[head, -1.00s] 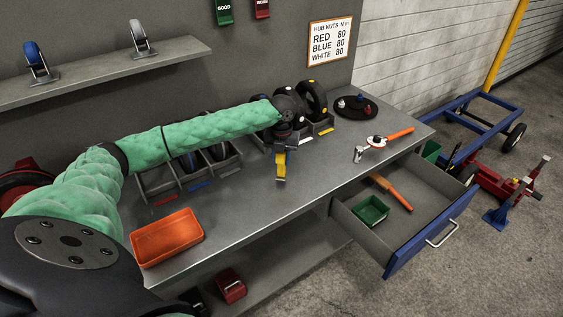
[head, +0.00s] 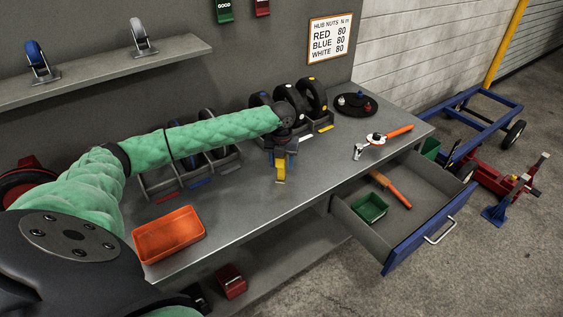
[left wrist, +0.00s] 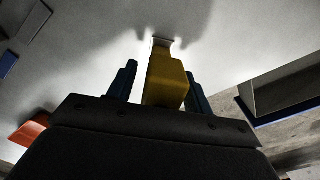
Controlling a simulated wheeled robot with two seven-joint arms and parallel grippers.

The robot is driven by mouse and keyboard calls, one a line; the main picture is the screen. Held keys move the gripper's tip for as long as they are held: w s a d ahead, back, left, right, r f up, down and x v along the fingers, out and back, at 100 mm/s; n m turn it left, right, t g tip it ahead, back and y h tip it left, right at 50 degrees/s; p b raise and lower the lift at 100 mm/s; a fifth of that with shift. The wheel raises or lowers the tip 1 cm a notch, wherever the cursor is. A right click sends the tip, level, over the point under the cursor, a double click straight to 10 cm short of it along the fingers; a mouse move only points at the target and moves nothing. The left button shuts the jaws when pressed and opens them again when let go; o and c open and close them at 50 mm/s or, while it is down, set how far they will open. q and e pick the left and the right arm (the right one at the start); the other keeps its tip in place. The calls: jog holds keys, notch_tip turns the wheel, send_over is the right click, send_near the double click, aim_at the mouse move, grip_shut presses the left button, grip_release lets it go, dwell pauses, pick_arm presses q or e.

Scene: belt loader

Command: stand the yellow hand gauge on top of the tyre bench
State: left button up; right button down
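The yellow hand gauge (head: 280,172) stands near the front middle of the grey tyre bench (head: 245,214). It also shows in the left wrist view (left wrist: 167,80), with a pale metal tip at its far end. My left gripper (head: 281,157) is over the gauge, with its upper part hidden by the gripper. In the left wrist view the two blue fingers (left wrist: 160,85) are on either side of the gauge. A narrow gap shows at the left finger; contact at the right finger is unclear. My right gripper is not in view.
An orange tray (head: 168,236) lies at the bench's left front. Racks with tyres (head: 313,97) stand along the back. A ratchet tool (head: 377,140) lies to the right. The blue-fronted drawer (head: 432,233) is open, holding a green tray (head: 370,208) and an orange-handled tool.

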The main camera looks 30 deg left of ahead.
pick_arm(q)
jog(key=shift+r, duration=0.15)
jog(key=shift+r, duration=0.3)
notch_tip(320, 180, up, 11)
jog(key=b, duration=0.4)
jog(key=shift+r, duration=0.2)
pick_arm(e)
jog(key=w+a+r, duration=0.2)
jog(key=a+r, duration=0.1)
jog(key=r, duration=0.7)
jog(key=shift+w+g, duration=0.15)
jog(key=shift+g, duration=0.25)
pick_arm(q)
jog(key=shift+f, duration=0.1)
